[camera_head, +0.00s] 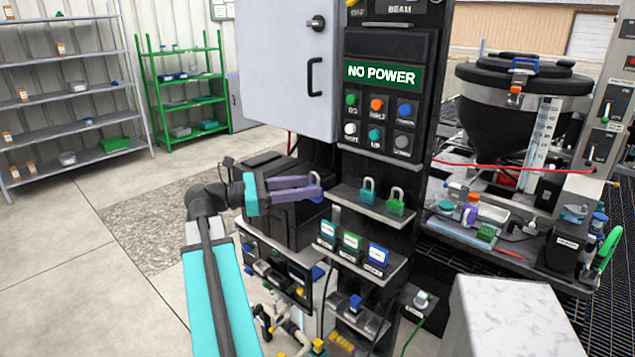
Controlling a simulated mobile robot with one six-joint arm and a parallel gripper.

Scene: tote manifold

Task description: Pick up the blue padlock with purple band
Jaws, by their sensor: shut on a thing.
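My gripper (312,187), with purple fingers, is left of the small shelf on the black panel. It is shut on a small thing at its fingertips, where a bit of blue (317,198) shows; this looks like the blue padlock. The fingers hide most of it, and I cannot make out a purple band. A teal padlock (368,192) and a green padlock (396,204) stand upright on the shelf (345,194), apart from my gripper. The shelf's left end is bare.
The black panel with the "NO POWER" sign (382,76) rises behind the shelf. A lower shelf holds several labelled blocks (351,244). A grey cabinet (285,70) is above my gripper. A black hopper (523,100) and a cluttered bench stand at right. Open floor lies left.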

